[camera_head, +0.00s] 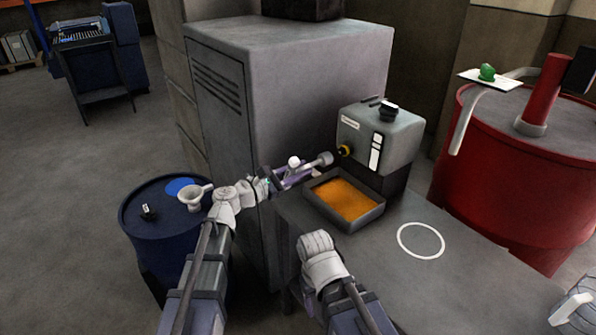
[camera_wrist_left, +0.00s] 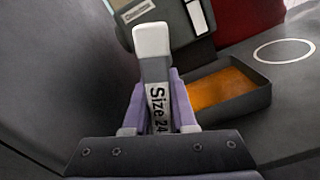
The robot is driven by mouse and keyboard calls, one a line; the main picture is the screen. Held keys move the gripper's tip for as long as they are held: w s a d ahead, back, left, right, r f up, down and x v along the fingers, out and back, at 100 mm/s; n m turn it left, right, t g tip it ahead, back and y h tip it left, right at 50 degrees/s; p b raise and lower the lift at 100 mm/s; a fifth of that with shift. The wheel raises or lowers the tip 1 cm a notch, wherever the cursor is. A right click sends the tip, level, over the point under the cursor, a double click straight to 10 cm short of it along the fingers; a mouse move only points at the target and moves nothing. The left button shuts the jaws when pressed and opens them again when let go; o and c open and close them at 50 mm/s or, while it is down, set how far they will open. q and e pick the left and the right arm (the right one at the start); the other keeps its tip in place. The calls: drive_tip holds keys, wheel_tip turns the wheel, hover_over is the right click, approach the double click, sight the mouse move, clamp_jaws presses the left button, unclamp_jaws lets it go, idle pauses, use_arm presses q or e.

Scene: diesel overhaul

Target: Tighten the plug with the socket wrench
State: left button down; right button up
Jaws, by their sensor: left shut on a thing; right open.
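The socket wrench shows a white head (camera_head: 294,162) above my left gripper (camera_head: 285,182), and its grey socket (camera_head: 324,159) points at the plug. My left gripper is shut on the wrench. In the left wrist view the wrench (camera_wrist_left: 155,75) stands between the purple fingers, with "Size 24" on its side. The plug (camera_head: 345,150) is dark with a yellow ring, on the left face of the grey engine block (camera_head: 392,137). The socket end meets or nearly meets the plug; I cannot tell if it is seated. My right arm comes in at the bottom, but its fingertips do not show.
A tray of orange liquid (camera_head: 374,219) lies below the plug on the grey workbench (camera_head: 450,290). A white ring (camera_head: 421,240) marks clear bench. A tall grey cabinet (camera_head: 225,125) stands close behind my left gripper. A blue drum (camera_head: 150,240) and red drum (camera_head: 515,190) flank the area.

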sight(321, 161)
use_arm(q)
drive_tip(key=n, duration=0.4)
drive_tip(key=shift+w+d, duration=0.15)
drive_tip(key=shift+d, duration=0.1)
drive_tip(key=shift+x, duration=0.95)
drive_tip(key=shift+w+d, duration=0.4)
drive_tip(key=shift+d, duration=0.15)
